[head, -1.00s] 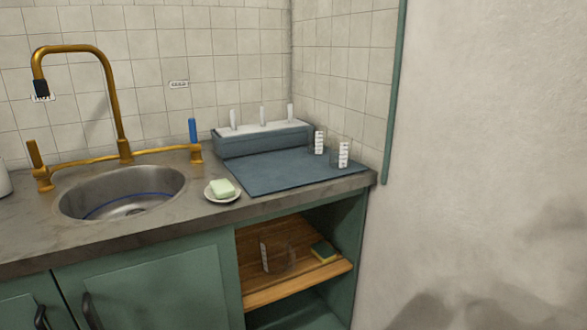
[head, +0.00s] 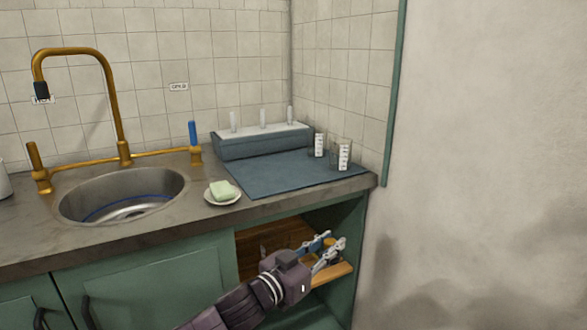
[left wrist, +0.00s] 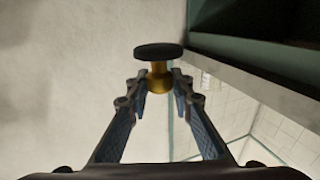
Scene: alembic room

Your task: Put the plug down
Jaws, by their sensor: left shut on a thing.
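The plug (left wrist: 157,51) has a black disc and a short brass stem. In the left wrist view my left gripper (left wrist: 158,83) is shut on its brass stem, with the disc beyond the fingertips. In the head view my left gripper (head: 327,250) is in front of the open shelf at the lower right of the counter. A bit of brass (head: 329,242) shows between its fingers; the black disc is not clear there. My right gripper is not in view.
The wooden shelf (head: 339,272) is partly hidden by my arm. Above it, the counter holds a soap dish (head: 222,199), a blue mat (head: 270,180), a rack (head: 262,142) and two beakers (head: 342,154). The sink (head: 125,193) is left, with bare counter in front.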

